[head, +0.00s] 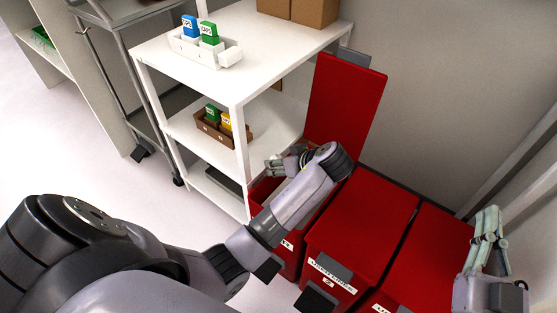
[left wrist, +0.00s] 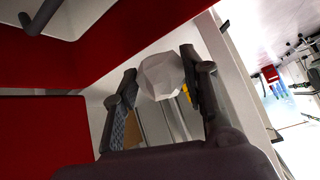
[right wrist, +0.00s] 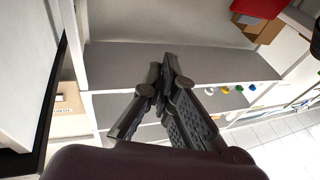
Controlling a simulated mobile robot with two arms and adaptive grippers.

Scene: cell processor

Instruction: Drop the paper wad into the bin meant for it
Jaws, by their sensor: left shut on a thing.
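A white faceted paper wad (left wrist: 162,77) is between the fingers of my left gripper (left wrist: 158,78), which is shut on it. In the head view my left gripper (head: 277,162) is over the leftmost red bin (head: 292,250), whose tall red lid (head: 345,98) stands open. My forearm hides most of that bin's opening, and the wad is not clearly visible there. The bin's label is too covered to read. My right gripper (head: 486,228) is at the far right, above the rightmost bin. In the right wrist view its fingers (right wrist: 162,75) meet with nothing between them.
Two more red bins, the middle one (head: 362,222) and the right one (head: 440,245), have closed lids. A white shelf unit (head: 240,85) stands close beside the open bin. A grey cart (head: 112,75) is further left. A wall is behind the bins.

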